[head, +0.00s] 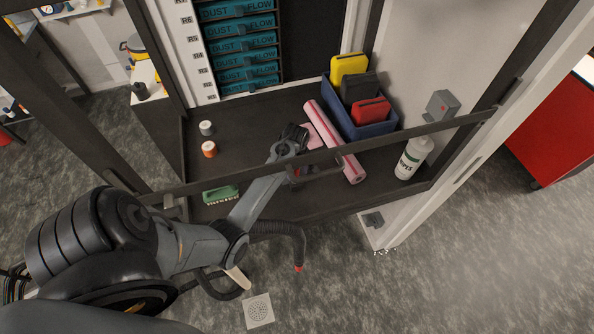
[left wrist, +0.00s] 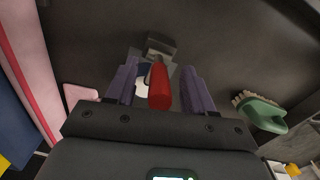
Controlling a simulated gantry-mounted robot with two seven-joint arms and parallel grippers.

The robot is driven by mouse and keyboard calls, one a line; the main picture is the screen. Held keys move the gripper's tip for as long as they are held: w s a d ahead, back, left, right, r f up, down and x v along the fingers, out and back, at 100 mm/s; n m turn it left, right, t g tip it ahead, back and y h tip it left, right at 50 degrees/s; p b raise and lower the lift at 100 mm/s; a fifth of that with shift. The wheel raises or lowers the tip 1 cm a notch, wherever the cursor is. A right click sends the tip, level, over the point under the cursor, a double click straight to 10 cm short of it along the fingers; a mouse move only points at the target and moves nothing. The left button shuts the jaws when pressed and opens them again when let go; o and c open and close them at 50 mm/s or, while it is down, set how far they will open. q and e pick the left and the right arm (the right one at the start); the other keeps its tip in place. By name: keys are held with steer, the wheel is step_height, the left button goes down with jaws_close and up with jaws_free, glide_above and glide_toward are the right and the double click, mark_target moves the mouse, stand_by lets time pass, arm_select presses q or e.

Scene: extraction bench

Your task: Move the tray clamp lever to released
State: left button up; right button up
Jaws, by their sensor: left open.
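In the left wrist view, the clamp lever shows as a red handle (left wrist: 160,88) on a small grey clamp body (left wrist: 161,47) against a dark surface. My left gripper (left wrist: 160,86) is open, with one purple-grey finger on each side of the red handle. Gaps show between the handle and both fingers, the right gap looking smaller. In the head view my left gripper (head: 296,136) is over the dark bench floor inside the framed enclosure, and I cannot make out the lever there. No separate tray is clear. My right gripper is not in view.
A pink-and-white roll (head: 335,143) and blue bin (head: 359,119) lie right of the gripper. A white bottle (head: 412,158) stands further right. A green brush (head: 220,195) and two small pots (head: 209,149) are left. A dark frame bar (head: 400,132) crosses the front.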

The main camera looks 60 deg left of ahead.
arm_select(q)
steer(key=shift+f, duration=0.15)
jaws_close()
steer(key=shift+w, duration=0.1)
stand_by(0.4)
